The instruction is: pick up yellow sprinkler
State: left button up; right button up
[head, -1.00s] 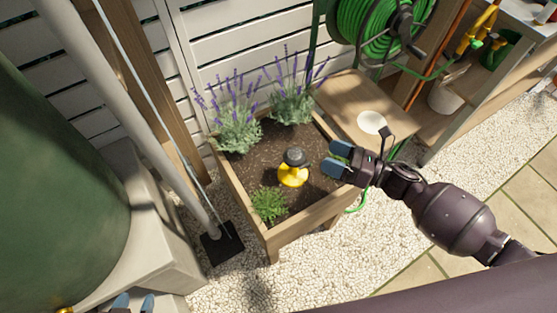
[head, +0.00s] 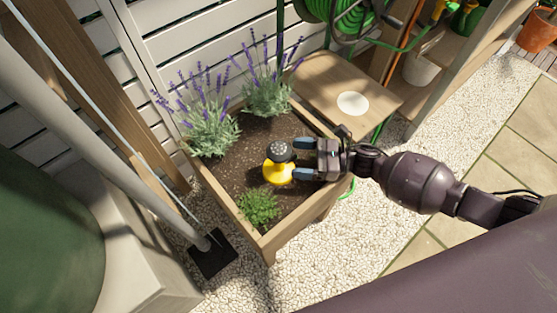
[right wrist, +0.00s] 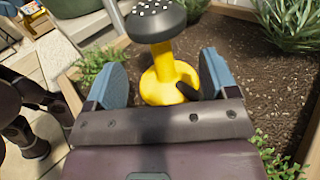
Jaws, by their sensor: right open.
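The yellow sprinkler (head: 277,172) has a yellow body and a dark grey dotted head. It stands upright on the soil of the wooden planter box (head: 228,208). My right gripper (head: 298,159) is open and reaches in from the right, its blue fingertips close beside the sprinkler. In the right wrist view the sprinkler (right wrist: 162,76) stands ahead between the two open fingers (right wrist: 163,80), with visible gaps on both sides. I cannot tell from the views whether any finger touches it.
Lavender plants (head: 208,128) grow at the back of the planter, and a small green plant (head: 258,206) at its front corner. A wooden side table (head: 375,93) with a white disc adjoins it. A grey pole (head: 115,160) stands at left. Gravel lies in front.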

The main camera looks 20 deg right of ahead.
aim_at(279, 156)
jog(key=shift+x, duration=2.8)
jog(key=shift+r, duration=0.1)
grip_shut()
